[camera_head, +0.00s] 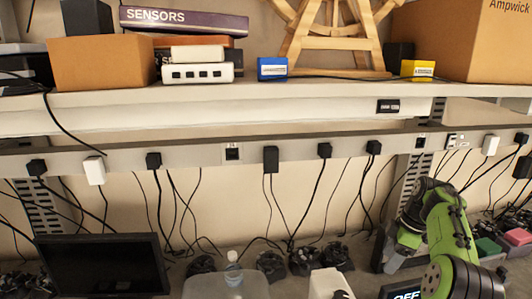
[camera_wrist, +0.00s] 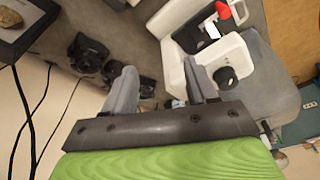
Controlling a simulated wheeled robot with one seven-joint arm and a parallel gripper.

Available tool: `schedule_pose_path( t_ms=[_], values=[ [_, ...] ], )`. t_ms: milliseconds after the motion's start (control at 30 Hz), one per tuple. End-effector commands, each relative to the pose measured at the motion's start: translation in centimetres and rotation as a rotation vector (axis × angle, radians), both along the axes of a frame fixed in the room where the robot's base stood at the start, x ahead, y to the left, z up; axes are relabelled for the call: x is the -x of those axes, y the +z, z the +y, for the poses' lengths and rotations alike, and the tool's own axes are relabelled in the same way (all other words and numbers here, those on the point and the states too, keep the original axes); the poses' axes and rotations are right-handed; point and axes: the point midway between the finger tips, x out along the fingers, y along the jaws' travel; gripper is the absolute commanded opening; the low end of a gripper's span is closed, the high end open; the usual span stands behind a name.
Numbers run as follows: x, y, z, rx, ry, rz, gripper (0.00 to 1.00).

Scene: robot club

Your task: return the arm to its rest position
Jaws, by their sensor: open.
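My gripper (camera_wrist: 160,85) shows in the wrist view with its two grey fingers apart and nothing held between them. Its dark palm bar and green body fill the lower part of that view. A white device with a black knob (camera_wrist: 226,77) lies beyond and beside the right finger; I cannot tell whether they touch. In the head view my green and black arm (camera_head: 448,225) is bent at the lower right, in front of the bench's back wall. I cannot make out the gripper's fingers in that view.
A shelf (camera_head: 300,95) runs above the bench, bearing boxes and a wooden wheel model (camera_head: 335,45). Black cables hang from a power rail (camera_head: 205,155). A dark screen (camera_head: 105,265), a clear container (camera_head: 228,284) and several dark small parts crowd the bench below.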

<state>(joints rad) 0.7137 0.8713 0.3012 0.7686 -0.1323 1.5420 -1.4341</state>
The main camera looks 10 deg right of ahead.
Motion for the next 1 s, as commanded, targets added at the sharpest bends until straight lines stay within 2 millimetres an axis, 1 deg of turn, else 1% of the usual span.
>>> schedule_pose_path(
  t_ms=[33,67,100,167,200,267,300,367,400,433,533,600,700,800,833,1000],
  values=[
    [0.2,1.7,3.1,0.037,-0.037,0.004,0.57],
    [0.5,2.8,4.8,0.055,-0.070,0.005,0.57],
    [1.2,4.1,7.0,0.079,-0.120,0.004,0.57],
    [2.6,5.7,10.2,0.109,-0.200,-0.008,0.57],
    [3.9,6.6,12.2,0.125,-0.253,-0.019,0.57],
    [6.2,7.6,14.9,0.142,-0.342,-0.041,0.57],
    [8.0,8.0,16.6,0.147,-0.400,-0.058,0.57],
    [10.9,8.3,18.8,0.147,-0.491,-0.089,0.57],
    [12.9,8.2,20.0,0.139,-0.554,-0.110,0.57],
    [14.5,8.0,20.8,0.131,-0.601,-0.127,0.57],
    [19.9,6.5,23.0,0.077,-0.755,-0.181,0.57],
    [23.4,4.7,23.9,0.023,-0.856,-0.212,0.57],
    [27.0,2.1,24.5,-0.055,-0.967,-0.237,0.57],
    [28.9,0.5,24.8,-0.106,-1.030,-0.244,0.57],
    [29.1,0.2,24.8,-0.114,-1.040,-0.245,0.57],
    [29.4,0.0,24.8,-0.121,-1.055,-0.242,0.57]
  ],
)
